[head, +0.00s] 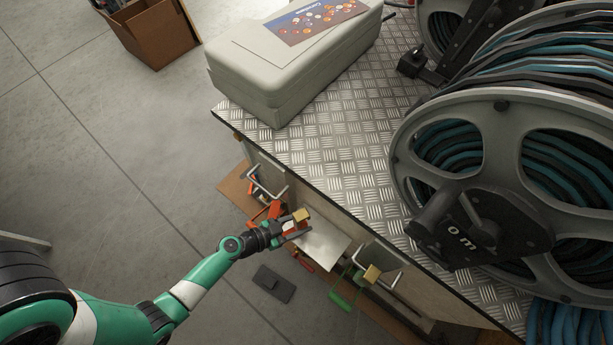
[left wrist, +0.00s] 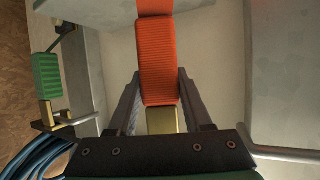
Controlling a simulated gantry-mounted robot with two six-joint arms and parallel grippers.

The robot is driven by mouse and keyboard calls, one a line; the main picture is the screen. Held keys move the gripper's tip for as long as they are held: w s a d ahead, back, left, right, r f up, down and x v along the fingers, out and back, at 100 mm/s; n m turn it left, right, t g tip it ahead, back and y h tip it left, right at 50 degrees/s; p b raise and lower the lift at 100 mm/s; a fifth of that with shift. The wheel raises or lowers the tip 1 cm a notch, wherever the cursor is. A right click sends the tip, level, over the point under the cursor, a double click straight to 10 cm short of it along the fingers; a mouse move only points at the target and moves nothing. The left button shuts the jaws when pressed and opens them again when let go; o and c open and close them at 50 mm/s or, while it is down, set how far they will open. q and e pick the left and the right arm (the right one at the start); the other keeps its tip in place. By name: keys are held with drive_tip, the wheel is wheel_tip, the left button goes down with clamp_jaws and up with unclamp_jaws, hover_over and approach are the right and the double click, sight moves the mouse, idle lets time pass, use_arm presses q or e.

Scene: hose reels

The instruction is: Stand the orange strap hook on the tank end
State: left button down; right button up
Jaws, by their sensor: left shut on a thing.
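The orange strap hook (left wrist: 158,62) shows in the left wrist view as a ribbed orange strap with a brass-coloured block (left wrist: 162,121) at its near end. My left gripper (head: 297,225) has its two fingers on either side of the strap and is shut on it. In the head view the gripper is beside the side of the metal-topped bench, where a brass block (head: 301,215) shows at its fingertips. The strap's far end runs out of the wrist view at the top. I cannot tell which surface is the tank end. My right gripper is not in view.
A green strap (head: 343,298) with a brass hook (head: 372,273) hangs at a metal handle to the right. A beige case (head: 290,65) and a large hose reel (head: 495,180) stand on the tread-plate top (head: 320,135). A dark flat item (head: 273,283) lies on the floor.

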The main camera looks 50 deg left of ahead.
sight(302, 223)
use_arm(q)
drive_tip(key=f+b, duration=0.2)
drive_tip(key=w+f+b, duration=0.1)
drive_tip(key=shift+a+f, duration=0.3)
drive_tip(key=shift+f, duration=0.25)
drive_tip(key=shift+s+d+r, duration=0.1)
drive_tip(key=shift+s+d, duration=0.1)
drive_tip(key=shift+s, duration=0.1)
drive_tip(key=shift+w+a+f+b, duration=0.1)
drive_tip(key=shift+w+f+b, duration=0.1)
drive_tip(key=shift+b, duration=0.1)
drive_tip(key=c, duration=0.6)
unclamp_jaws()
drive_tip(key=shift+r, duration=0.1)
drive_tip(key=shift+o, duration=1.4)
drive_tip(key=shift+s, duration=0.1)
